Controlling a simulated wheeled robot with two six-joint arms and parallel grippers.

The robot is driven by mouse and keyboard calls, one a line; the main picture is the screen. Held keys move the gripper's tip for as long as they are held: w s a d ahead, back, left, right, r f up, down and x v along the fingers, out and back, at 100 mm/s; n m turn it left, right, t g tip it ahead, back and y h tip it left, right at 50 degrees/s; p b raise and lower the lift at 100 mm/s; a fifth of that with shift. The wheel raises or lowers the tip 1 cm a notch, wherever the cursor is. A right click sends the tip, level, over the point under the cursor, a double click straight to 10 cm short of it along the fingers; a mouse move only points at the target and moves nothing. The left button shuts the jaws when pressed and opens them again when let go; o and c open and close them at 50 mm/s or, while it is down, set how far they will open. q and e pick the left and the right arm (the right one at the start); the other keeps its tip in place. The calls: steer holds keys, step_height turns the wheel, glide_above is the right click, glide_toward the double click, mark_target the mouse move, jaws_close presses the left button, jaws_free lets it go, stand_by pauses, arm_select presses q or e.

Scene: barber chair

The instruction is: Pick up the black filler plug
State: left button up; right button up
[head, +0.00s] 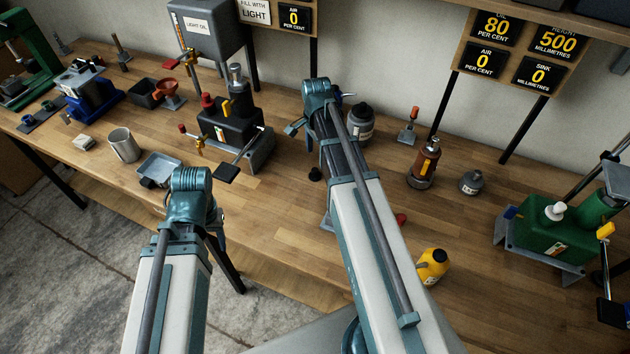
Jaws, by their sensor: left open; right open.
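A small black piece (315,174), which looks like the filler plug, stands on the wooden bench just left of my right forearm. My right gripper (297,127) is at the far end of that arm, above the bench and beyond the black piece; it is open and mostly hidden behind its own wrist. My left gripper (217,222) is open near the bench's front edge, partly hidden by its wrist, and apart from the black piece. Neither gripper visibly holds anything.
A black pump unit (232,128) with a black lever pad (227,172) stands left of my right gripper. A grey tray (158,168) and metal cup (124,145) lie further left. A dark jar (360,122) and yellow bottle (432,265) stand right of my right arm.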

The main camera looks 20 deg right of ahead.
mark_target(315, 170)
arm_select(q)
steer(key=shift+f+b, duration=0.9)
steer(key=shift+f, duration=0.55)
arm_select(e)
steer(key=shift+f, duration=1.45)
step_height(315, 170, down, 5)
steer(key=b, duration=0.5)
steer(key=shift+w+a+f, duration=0.15)
arm_select(q)
step_height(315, 170, down, 5)
steer(key=shift+f, duration=0.1)
arm_select(e)
steer(key=shift+c, duration=0.2)
jaws_close()
